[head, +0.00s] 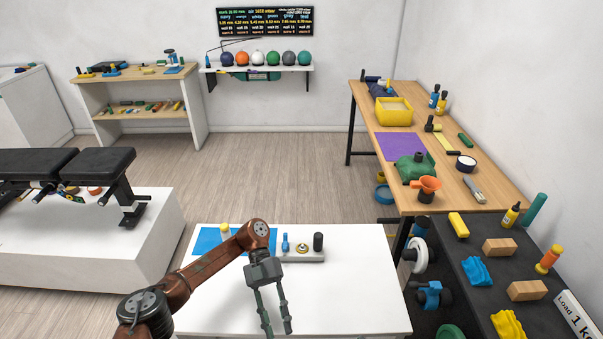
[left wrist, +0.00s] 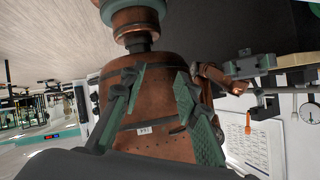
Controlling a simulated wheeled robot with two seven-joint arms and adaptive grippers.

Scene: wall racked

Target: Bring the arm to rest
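My left arm comes in from the lower left in the head view, over the white table (head: 350,290). My left gripper (head: 278,328) hangs downward in front of the table's middle, its two fingers apart with nothing between them. In the left wrist view the gripper (left wrist: 160,82) also shows its two green-grey fingers spread apart and empty. Behind them is a large copper-coloured body, apparently part of me.
On the white table lie a blue mat (head: 208,241) and a small grey tray (head: 316,256) with a black cylinder, behind my gripper. A cluttered wooden bench (head: 480,183) and a dark bench (head: 460,255) stand at right. A padded black bench (head: 100,162) is at left.

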